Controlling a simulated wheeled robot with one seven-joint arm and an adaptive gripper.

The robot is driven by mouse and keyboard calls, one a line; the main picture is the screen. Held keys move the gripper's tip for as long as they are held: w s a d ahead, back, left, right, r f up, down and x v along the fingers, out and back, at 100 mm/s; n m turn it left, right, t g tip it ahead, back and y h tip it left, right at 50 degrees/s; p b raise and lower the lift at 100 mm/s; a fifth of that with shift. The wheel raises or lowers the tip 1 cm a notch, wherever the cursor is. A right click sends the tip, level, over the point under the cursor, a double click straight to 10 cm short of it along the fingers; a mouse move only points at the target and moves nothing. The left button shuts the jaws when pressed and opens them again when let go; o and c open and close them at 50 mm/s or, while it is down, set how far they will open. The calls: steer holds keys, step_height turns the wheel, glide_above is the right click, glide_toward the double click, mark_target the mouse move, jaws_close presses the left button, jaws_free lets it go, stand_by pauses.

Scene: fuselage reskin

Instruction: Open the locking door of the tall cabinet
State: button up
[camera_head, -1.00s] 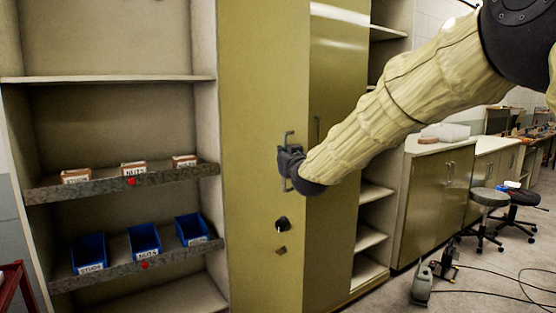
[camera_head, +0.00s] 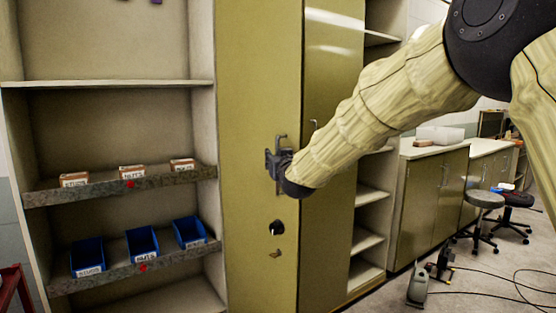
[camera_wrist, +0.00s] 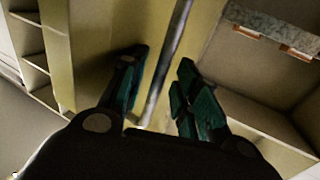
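The tall cabinet has a yellow-green left door (camera_head: 245,110) with a vertical metal bar handle (camera_head: 282,138). A dark round knob (camera_head: 277,228) and a small dark fitting (camera_head: 275,254) sit below the handle. The door looks shut, flush with the right door (camera_head: 329,190). My gripper (camera_head: 272,161) is at the middle of the handle. In the wrist view the handle bar (camera_wrist: 172,55) runs between the two fingers of my gripper (camera_wrist: 163,62). The fingers are apart, with visible gaps beside the bar. Part of the handle is hidden behind the gripper in the head view.
Left of the door, open shelves hold small boxes (camera_head: 131,172) and blue bins (camera_head: 142,242). Open shelving (camera_head: 370,191) stands right of the cabinet, then a counter (camera_head: 431,190) and stools (camera_head: 485,200). Cables and a small device (camera_head: 418,288) lie on the floor at right.

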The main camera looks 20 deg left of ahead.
steer(key=shift+d, duration=0.1)
steer(key=v, duration=1.2)
